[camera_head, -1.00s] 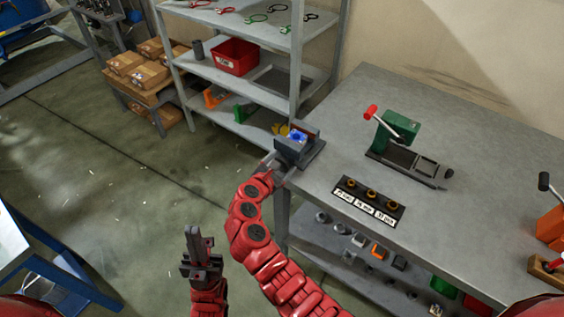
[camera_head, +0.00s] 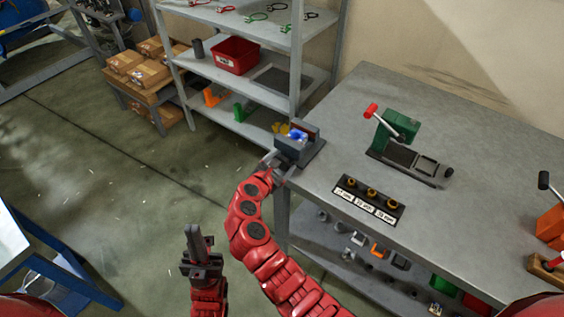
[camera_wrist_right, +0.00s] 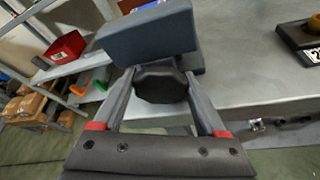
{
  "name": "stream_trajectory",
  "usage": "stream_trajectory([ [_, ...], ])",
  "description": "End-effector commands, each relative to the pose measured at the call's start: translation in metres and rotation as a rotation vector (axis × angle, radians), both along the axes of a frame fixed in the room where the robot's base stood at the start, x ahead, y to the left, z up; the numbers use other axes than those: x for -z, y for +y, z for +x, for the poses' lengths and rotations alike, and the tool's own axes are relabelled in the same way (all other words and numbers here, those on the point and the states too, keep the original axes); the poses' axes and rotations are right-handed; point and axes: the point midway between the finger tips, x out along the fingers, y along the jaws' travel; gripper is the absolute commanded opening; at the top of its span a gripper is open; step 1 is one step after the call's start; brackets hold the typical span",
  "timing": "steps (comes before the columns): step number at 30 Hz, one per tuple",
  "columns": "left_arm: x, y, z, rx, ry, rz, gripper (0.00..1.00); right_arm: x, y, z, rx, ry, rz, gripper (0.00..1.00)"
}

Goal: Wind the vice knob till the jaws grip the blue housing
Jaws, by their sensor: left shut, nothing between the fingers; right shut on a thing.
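The grey vice (camera_head: 302,151) stands at the left corner of the workbench. The blue housing (camera_head: 296,134) sits between its jaws; from here I cannot tell whether the jaws touch it. My right gripper (camera_head: 277,166) reaches the vice's front end. In the right wrist view my right gripper (camera_wrist_right: 160,92) is shut on the dark, faceted vice knob (camera_wrist_right: 160,83), with one finger on each side. My left gripper (camera_head: 194,237) is shut and empty, pointing up over the floor, away from the bench.
On the workbench (camera_head: 455,130) stand a green press with a red-tipped lever (camera_head: 398,128) and a black strip with several brass fittings (camera_head: 369,198). A shelf rack with a red bin (camera_head: 234,55) stands behind the vice. Floor at left is mostly clear.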

Motion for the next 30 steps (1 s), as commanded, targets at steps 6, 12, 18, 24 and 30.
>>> stream_trajectory([
  [6, -0.0006, 0.0, 0.0, 0.0, 0.0, 0.0, 0.0, -0.0063, -0.0025, 0.0023, 0.005, -0.012, -0.004, 0.8],
  [12, -0.0006, 0.0, 0.0, 0.0, 0.0, 0.0, 0.0, -0.0069, -0.0021, 0.0026, 0.004, -0.014, -0.002, 1.0],
  [18, -0.0008, 0.0, 0.0, 0.0, 0.0, 0.0, 0.0, -0.008, -0.0016, 0.0031, 0.003, -0.016, -0.001, 1.0],
  [24, -0.0008, 0.0, -0.0001, 0.0, 0.0, 0.0, 0.0, -0.0088, -0.0012, 0.0033, 0.002, -0.018, 0.0, 1.0],
  [30, -0.0016, 0.0, 0.0, 0.0, 0.0, 0.0, 0.0, -0.0098, -0.0007, 0.0037, 0.002, -0.011, -0.009, 1.0],
])
